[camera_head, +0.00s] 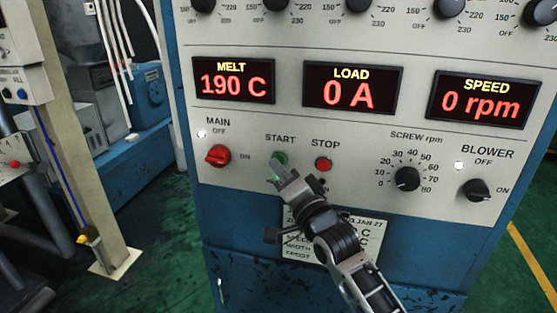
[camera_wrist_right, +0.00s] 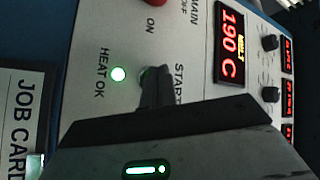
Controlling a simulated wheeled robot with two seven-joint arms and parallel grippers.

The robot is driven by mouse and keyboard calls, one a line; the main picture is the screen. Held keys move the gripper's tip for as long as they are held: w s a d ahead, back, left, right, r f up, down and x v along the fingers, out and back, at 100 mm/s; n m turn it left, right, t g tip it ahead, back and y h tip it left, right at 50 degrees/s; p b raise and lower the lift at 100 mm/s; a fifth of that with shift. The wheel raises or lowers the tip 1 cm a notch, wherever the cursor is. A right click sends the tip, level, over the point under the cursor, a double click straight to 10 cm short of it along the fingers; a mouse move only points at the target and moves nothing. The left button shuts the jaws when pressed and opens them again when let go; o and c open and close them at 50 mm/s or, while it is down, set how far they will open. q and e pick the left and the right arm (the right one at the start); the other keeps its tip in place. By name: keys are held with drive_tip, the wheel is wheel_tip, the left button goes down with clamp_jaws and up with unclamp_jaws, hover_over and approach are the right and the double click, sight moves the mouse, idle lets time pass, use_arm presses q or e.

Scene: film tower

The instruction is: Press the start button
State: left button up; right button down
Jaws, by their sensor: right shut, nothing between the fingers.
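The green start button (camera_head: 281,158) sits under the START label on the control panel, left of the red stop button (camera_head: 323,164). My right gripper (camera_head: 279,166) is shut and empty, with its fingertips over the lower part of the start button. In the right wrist view the closed fingers (camera_wrist_right: 155,82) cover most of the button below the START label. I cannot tell whether the tips touch it. My left gripper is not in view.
The red MAIN knob (camera_head: 218,156) is left of the start button. The SCREW rpm dial (camera_head: 407,178) and BLOWER knob (camera_head: 476,189) are to the right. Displays read 190 C, 0 A and 0 rpm. A job card (camera_head: 375,232) hangs below, partly behind my right arm. A lit HEAT OK lamp (camera_wrist_right: 118,74) is beside the fingers.

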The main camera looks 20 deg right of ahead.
drive_tip(key=shift+w+d, duration=0.2)
drive_tip(key=shift+w, duration=0.1)
idle(0.5)
drive_tip(key=shift+s, duration=0.1)
drive_tip(key=shift+s+a+p, duration=0.45)
drive_tip(key=shift+s+p, duration=0.1)
drive_tip(key=shift+s, duration=0.05)
drive_tip(key=shift+s+a+p, duration=0.65)
drive_tip(key=shift+s+a, duration=0.05)
drive_tip(key=shift+s, duration=0.35)
drive_tip(key=shift+s+a+p, duration=0.6)
drive_tip(key=shift+s+a, duration=0.1)
drive_tip(key=shift+s, duration=0.3)
